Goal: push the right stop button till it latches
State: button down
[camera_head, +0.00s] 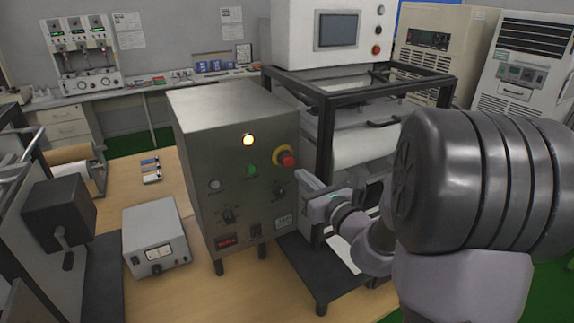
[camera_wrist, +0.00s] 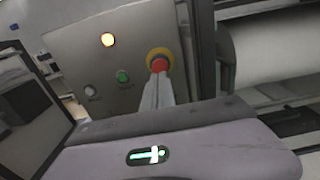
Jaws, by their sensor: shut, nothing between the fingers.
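A red stop button (camera_head: 288,160) with a yellow collar sits on the right side of the grey metal control box's front panel (camera_head: 229,188). In the wrist view the red button (camera_wrist: 159,65) stands just beyond my fingertips, its lower part covered by them. My gripper (camera_head: 301,175) is shut and empty, its fingers pointing at the panel just below and right of the button. The fingers also show in the wrist view (camera_wrist: 158,77). I cannot tell whether the tips touch the button, or whether it is pressed in.
A lit amber lamp (camera_head: 248,140), a green button (camera_head: 251,170) and black knobs share the panel. A black-framed machine (camera_head: 326,130) stands close on the right; its white upper housing has a small red button (camera_head: 376,50). A small grey box (camera_head: 155,235) stands at front left.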

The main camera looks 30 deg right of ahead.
aim_at(290, 163)
jog(key=w, duration=0.4)
jog(key=shift+a+b, duration=0.1)
jog(key=shift+b, duration=0.25)
jog(key=shift+w, duration=0.25)
